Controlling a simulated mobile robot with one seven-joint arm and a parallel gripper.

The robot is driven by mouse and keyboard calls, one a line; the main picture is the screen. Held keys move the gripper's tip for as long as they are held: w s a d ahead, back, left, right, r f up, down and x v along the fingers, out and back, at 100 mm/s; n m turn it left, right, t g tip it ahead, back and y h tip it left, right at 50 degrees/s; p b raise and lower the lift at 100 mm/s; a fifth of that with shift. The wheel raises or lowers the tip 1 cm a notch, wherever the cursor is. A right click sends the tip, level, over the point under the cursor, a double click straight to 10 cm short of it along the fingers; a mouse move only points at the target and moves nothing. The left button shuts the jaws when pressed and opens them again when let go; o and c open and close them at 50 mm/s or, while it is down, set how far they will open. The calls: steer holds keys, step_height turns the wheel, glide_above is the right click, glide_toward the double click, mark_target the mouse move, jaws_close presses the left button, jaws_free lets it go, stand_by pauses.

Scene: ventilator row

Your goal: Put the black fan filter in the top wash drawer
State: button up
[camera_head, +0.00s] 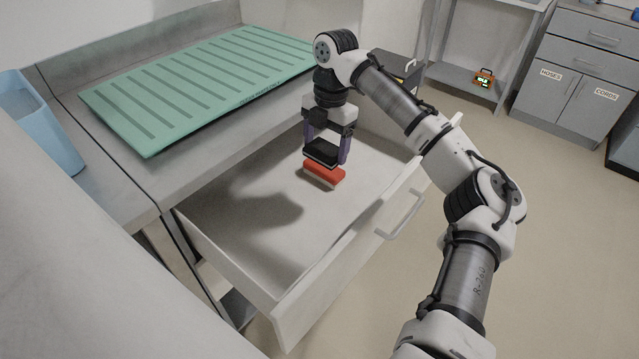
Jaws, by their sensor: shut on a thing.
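The black fan filter (321,151) is a small dark block held between the two purple fingers of my gripper (326,152). My gripper points down over the open top drawer (245,225), inside its walls as seen from here. A red block with a pale underside (323,173) shows directly below the black filter in the drawer. I cannot tell whether the black filter touches the red block or hangs above it. The drawer is pulled out, with its grey handle (400,214) on the front.
A green ribbed mat (200,85) lies on the grey counter, with a blue bin (40,125) at the left. A dark box with yellow (398,66) stands behind my arm. Grey cabinets (575,95) and a shelf with an orange device (484,77) stand behind. The drawer's near left floor is clear.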

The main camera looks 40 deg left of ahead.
mark_target(324, 199)
step_height(324, 199, down, 14)
steer(key=shift+f+p, duration=0.1)
steer(key=shift+p, duration=0.2)
steer(key=o, duration=1)
steer(key=shift+o, duration=0.2)
steer(key=r, duration=0.4)
steer(key=w+r, duration=0.1)
steer(key=r, duration=0.3)
steer(key=r+b, duration=0.1)
steer(key=r, duration=0.3)
steer(key=shift+w, duration=0.25)
